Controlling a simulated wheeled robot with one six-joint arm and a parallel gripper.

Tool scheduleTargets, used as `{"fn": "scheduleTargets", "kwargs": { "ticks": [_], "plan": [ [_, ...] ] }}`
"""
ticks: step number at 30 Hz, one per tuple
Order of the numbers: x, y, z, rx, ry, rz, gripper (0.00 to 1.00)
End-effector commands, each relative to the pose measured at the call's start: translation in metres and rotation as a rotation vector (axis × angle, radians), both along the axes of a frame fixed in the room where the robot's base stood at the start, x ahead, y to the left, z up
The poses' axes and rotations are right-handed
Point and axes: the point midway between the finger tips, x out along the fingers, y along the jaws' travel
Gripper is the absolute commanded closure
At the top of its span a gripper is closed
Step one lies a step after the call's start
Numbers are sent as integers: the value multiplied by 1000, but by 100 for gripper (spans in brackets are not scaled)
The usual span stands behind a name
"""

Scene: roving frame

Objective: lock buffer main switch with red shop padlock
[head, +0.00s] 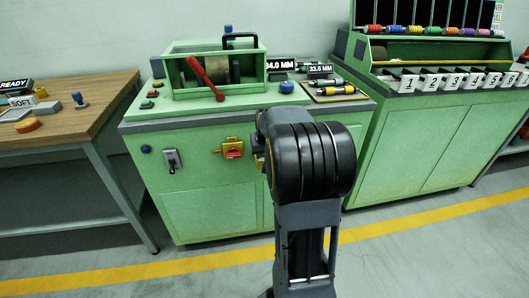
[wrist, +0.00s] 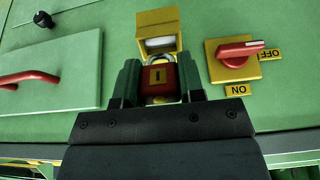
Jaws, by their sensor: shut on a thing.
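The main switch is a red handle (wrist: 240,49) on a yellow plate, beside the padlock. Its narrow end lies by the OFF label (wrist: 270,54); the ON label (wrist: 238,90) is apart from it. In the head view the switch (head: 233,150) is on the green buffer's front; my arm hides the padlock.
The buffer (head: 200,195) has a red lever (head: 205,78) on top. A hanging metal item (head: 171,160) is left of the switch. A wooden table (head: 75,105) stands left, and a green bench (head: 440,130) with numbered bins right. In the wrist view a panel has a red handle (wrist: 30,77).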

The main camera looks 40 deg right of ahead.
Motion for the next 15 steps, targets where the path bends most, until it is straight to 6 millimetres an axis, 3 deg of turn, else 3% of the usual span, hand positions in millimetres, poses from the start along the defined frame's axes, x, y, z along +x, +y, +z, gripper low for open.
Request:
{"fn": "scheduleTargets", "kwargs": {
  "ticks": [15],
  "plan": [
    [4,-2,-9,0,-1,0,90]
  ]
}}
